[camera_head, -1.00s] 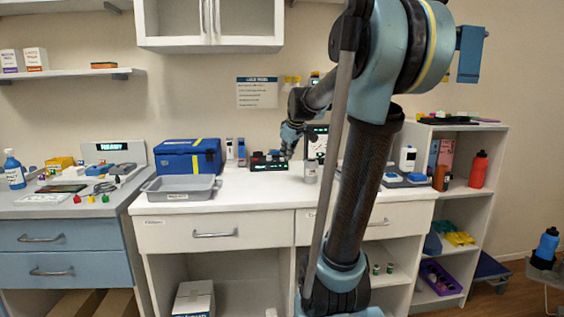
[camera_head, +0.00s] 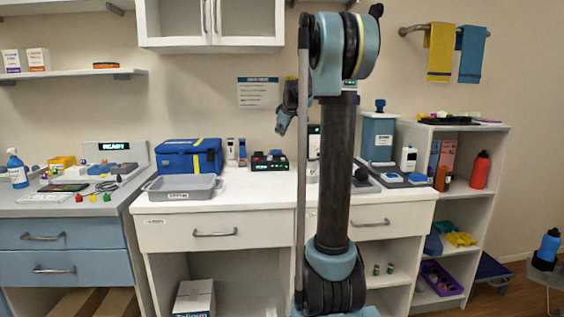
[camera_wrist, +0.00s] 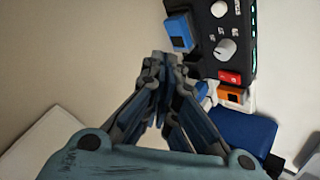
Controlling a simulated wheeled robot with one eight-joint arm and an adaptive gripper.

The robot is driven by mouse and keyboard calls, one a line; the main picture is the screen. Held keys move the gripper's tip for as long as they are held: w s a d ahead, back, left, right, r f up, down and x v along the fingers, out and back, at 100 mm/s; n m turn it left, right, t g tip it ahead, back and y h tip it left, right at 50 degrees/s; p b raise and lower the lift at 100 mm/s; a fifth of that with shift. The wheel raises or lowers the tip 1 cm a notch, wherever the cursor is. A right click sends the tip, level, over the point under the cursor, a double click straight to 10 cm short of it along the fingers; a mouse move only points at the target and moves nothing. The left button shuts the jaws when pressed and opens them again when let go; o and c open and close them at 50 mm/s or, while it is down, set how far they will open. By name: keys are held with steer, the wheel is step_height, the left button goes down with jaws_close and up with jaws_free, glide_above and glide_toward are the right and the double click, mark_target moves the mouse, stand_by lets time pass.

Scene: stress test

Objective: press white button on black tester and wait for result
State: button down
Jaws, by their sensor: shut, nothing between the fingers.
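The black tester (camera_head: 268,162) stands on the white counter beside the blue case, with a lit display on its front. In the wrist view the tester (camera_wrist: 222,35) is at upper right. It shows pale round controls (camera_wrist: 225,48), a red switch (camera_wrist: 230,77), and blue and orange blocks at its edge. I cannot tell which control is the white button. My gripper (camera_wrist: 166,62) is shut and empty, its tips to the left of the tester in that view. In the head view my gripper (camera_head: 282,124) hangs above the counter, apart from the tester; my arm partly hides it.
A blue case (camera_head: 190,157) and a grey tray (camera_head: 181,188) stand left of the tester. White upright devices (camera_head: 236,150) stand behind. A blue-grey canister (camera_head: 378,137) is at right. A bench with a READY display (camera_head: 113,146) is at far left.

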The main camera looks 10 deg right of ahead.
glide_above(281, 159)
steer(key=shift+f, duration=4.4)
steer(key=shift+f, duration=0.8)
steer(key=shift+r, duration=0.9)
steer(key=shift+r, duration=2.5)
